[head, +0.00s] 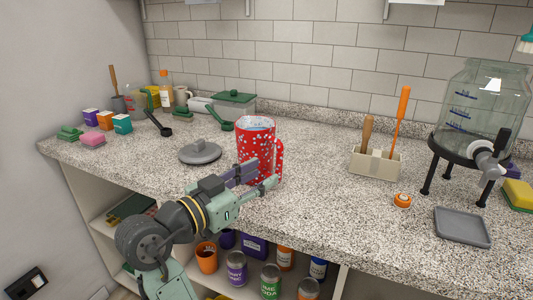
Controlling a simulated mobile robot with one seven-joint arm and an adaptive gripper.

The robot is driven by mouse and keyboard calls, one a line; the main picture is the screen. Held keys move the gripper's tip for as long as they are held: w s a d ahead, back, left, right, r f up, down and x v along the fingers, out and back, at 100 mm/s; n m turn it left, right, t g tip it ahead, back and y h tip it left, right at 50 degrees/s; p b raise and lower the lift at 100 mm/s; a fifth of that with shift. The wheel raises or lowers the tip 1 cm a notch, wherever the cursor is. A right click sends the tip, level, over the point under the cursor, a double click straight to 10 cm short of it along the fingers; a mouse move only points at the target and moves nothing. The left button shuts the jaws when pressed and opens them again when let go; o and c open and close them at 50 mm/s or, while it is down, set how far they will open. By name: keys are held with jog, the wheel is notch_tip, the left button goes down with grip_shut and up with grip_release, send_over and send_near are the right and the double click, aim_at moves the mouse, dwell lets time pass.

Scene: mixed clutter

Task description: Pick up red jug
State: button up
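The red jug (255,138) stands upright on the speckled counter, near its front edge. It has a white speckled pattern, a pale inside and a handle on its right side. My gripper (266,174) is in front of the jug's lower part, with its fingers pointing at the jug and its handle. The two fingers are spread, with a gap between them. They hide part of the jug's lower front. I cannot tell whether a finger touches the jug or its handle.
A grey lid (200,152) lies left of the jug. A beige holder (375,162) with two handled tools stands to the right, with an orange-capped item (402,200) nearby. A glass dispenser (485,105) stands far right.

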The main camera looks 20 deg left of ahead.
aim_at(277, 161)
jog(key=shift+x, duration=0.95)
jog(key=w, duration=0.1)
jog(key=w+p, duration=0.1)
jog(key=w+d+r+p, duration=0.1)
jog(key=w, duration=0.1)
jog(key=shift+d, duration=0.1)
jog(key=shift+w+d+f+p, duration=0.2)
jog(key=shift+w+p, duration=0.1)
jog(key=shift+w, duration=0.25)
jog(key=shift+c, duration=0.3)
grip_shut()
jog(key=shift+r, duration=0.15)
